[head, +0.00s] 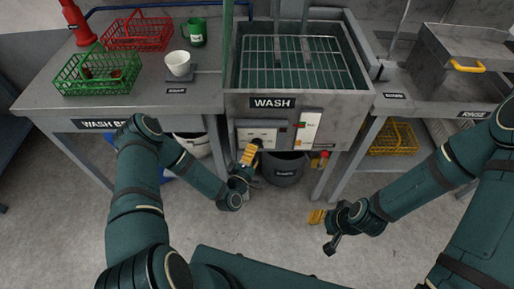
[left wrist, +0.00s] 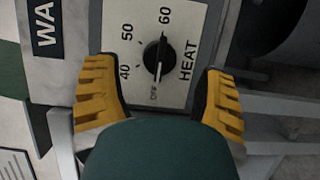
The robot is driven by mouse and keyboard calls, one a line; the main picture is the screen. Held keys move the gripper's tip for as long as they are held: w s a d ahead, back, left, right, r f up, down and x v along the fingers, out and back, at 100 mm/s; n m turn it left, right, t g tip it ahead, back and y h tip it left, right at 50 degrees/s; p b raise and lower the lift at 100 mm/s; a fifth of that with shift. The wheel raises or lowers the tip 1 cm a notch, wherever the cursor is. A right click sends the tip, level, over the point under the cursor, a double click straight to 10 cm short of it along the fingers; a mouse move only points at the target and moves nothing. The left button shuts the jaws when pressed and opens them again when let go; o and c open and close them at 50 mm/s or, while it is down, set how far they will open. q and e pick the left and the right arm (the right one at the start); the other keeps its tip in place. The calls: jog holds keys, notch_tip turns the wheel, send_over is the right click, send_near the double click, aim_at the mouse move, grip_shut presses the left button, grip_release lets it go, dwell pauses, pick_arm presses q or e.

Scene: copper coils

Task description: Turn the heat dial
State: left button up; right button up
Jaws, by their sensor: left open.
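The heat dial (left wrist: 157,55) is a black round knob on a pale plate marked OFF, 40, 50, 60 and HEAT in the left wrist view. Its white mark points toward OFF. My left gripper (left wrist: 158,100) is open, with one yellow-padded finger on each side of the dial and clear gaps between; it is not gripping the knob. In the head view my left gripper (head: 248,158) is at the front panel (head: 257,134) under the wash tank; I cannot make out the dial there. My right gripper (head: 325,216) hangs over the floor, away from the panel.
The wash tank (head: 298,104) with a wire rack stands above the panel. A white card (head: 308,128) is right of the panel. A dark bucket (head: 284,170) stands below. Green (head: 97,72) and red (head: 138,32) baskets and a white cup (head: 178,63) are on the left bench.

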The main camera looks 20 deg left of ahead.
pick_arm(q)
jog(key=shift+w+d, duration=0.2)
jog(key=shift+w, duration=1.65)
jog(key=c, duration=1.2)
